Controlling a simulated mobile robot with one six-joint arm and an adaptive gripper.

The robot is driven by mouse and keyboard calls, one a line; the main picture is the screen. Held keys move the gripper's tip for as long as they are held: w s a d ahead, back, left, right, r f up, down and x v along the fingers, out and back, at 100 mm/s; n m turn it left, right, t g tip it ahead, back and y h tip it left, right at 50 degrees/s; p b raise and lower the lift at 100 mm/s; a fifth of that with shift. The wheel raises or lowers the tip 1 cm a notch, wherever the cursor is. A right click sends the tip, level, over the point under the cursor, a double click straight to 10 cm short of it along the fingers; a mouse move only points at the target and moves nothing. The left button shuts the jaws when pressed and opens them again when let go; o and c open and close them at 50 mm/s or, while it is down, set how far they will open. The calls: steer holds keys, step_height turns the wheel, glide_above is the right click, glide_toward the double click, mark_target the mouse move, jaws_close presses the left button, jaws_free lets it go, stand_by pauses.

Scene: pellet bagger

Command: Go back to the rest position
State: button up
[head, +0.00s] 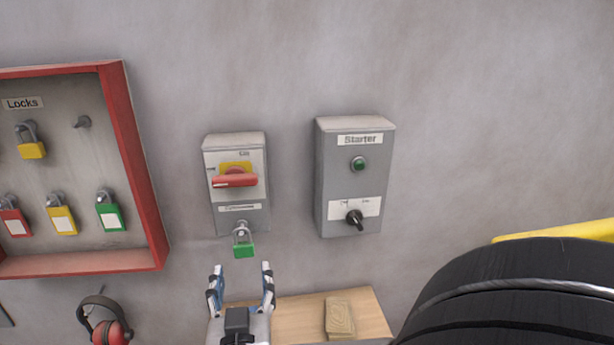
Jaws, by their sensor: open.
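My gripper (241,272) is in the head view at the lower middle, pointing up with its two fingers apart and nothing between them. Just above the fingertips, a green padlock (244,251) hangs by its shackle at the bottom of a grey switch box (240,205). The gripper looks apart from the padlock, though the depth between them is hard to judge. The box has a red handle (235,181) on a yellow plate, and the handle lies level.
A grey Starter box (324,190) with a green lamp and black knob is to the right. A red-framed Locks board (140,165) with several padlocks is at left. Red ear defenders (110,332) hang below it. A wooden surface (295,318) bears a tan item (340,317).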

steer(key=s+d+g, duration=0.2)
steer(key=d+g, duration=0.4)
steer(key=d, duration=0.6)
steer(key=s+d+f+m+g+h, duration=0.1)
steer(key=s+d+g+h, duration=0.3)
steer(key=s+d, duration=1.2)
steer(key=shift+d+f+m+g, duration=0.3)
steer(key=shift+d+m+g, duration=0.3)
steer(key=shift+m+g, duration=0.25)
